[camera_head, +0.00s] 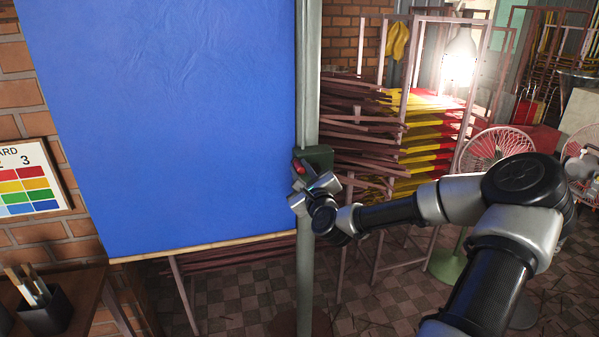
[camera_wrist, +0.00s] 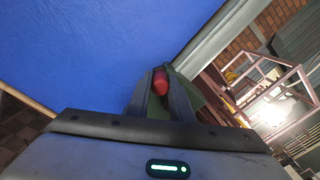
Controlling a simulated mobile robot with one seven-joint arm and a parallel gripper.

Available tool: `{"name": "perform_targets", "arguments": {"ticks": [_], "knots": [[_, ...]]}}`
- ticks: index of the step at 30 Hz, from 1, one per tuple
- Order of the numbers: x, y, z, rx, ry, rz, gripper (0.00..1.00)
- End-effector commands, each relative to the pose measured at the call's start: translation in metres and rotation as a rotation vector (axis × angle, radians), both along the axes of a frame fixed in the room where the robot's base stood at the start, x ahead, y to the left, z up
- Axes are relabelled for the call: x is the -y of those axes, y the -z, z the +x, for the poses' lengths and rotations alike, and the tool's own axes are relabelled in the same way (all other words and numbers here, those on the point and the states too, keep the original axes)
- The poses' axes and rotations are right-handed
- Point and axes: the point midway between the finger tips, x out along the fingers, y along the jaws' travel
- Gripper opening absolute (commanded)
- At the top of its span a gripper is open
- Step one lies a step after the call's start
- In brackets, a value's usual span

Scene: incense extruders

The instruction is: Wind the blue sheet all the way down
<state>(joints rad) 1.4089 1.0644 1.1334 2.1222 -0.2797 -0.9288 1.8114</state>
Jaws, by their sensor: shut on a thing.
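The blue sheet (camera_head: 175,120) hangs in front of the brick wall, with a pale wooden bar (camera_head: 200,247) along its bottom edge. It also fills much of the wrist view (camera_wrist: 75,50). A grey-green post (camera_head: 308,80) stands at its right edge. A dark green box (camera_head: 322,157) is fixed to the post. A red knob (camera_head: 298,167) shows at the box's left; in the wrist view the red knob (camera_wrist: 160,84) sits between my fingers. My gripper (camera_head: 305,183) is shut on the red knob. The rest of the handle is hidden behind my gripper.
Racks with red and yellow bundles (camera_head: 425,130) stand right of the post. A pink fan (camera_head: 495,150) is behind my arm. A table with a brush cup (camera_head: 45,312) is at lower left, below a colour chart (camera_head: 30,182). Checkered floor (camera_head: 235,300) shows below the sheet.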

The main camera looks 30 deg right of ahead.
Motion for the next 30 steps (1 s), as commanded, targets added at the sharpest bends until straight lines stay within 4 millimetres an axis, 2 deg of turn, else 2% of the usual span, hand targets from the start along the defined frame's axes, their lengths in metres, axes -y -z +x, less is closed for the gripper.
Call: {"name": "perform_targets", "arguments": {"ticks": [20, 21, 24, 30], "knots": [[0.0037, -0.0055, -0.0005, 0.02, 0.003, 0.063, 0.0], [0.0037, -0.0055, -0.0005, 0.02, 0.003, 0.063, 0.21], [0.0036, -0.0053, -0.0005, 0.018, 0.003, 0.062, 0.38], [0.0032, -0.0046, -0.0006, 0.017, 0.002, 0.064, 0.39]]}}
